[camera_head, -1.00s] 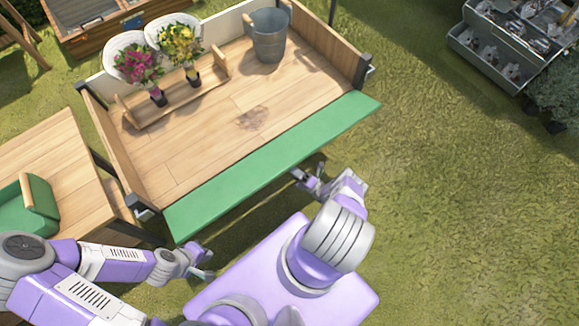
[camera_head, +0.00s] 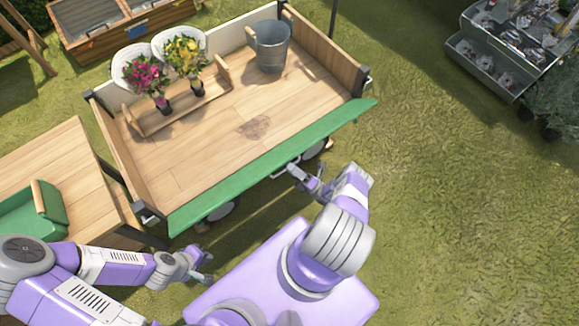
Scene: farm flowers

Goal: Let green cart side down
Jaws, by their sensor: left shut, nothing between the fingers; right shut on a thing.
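The green cart side (camera_head: 270,169) runs along the front edge of the wooden cart (camera_head: 215,140). It shows as a narrow strip, tilted down and outward from the cart floor. My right gripper (camera_head: 293,171) is at the panel's lower edge, right of its middle, shut on what looks like a small metal handle; the grip is small and partly hidden. My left gripper (camera_head: 208,280) is shut and empty, low and left, apart from the panel. Metal latches show at the front left (camera_head: 148,215) and front right (camera_head: 366,80) corner posts.
On the cart are a metal bucket (camera_head: 271,48) and a wooden tray (camera_head: 180,105) with pink and yellow flowers. A table with a green box (camera_head: 35,212) stands left. A grey shelf cart (camera_head: 485,60) stands at upper right. Grass at right is open.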

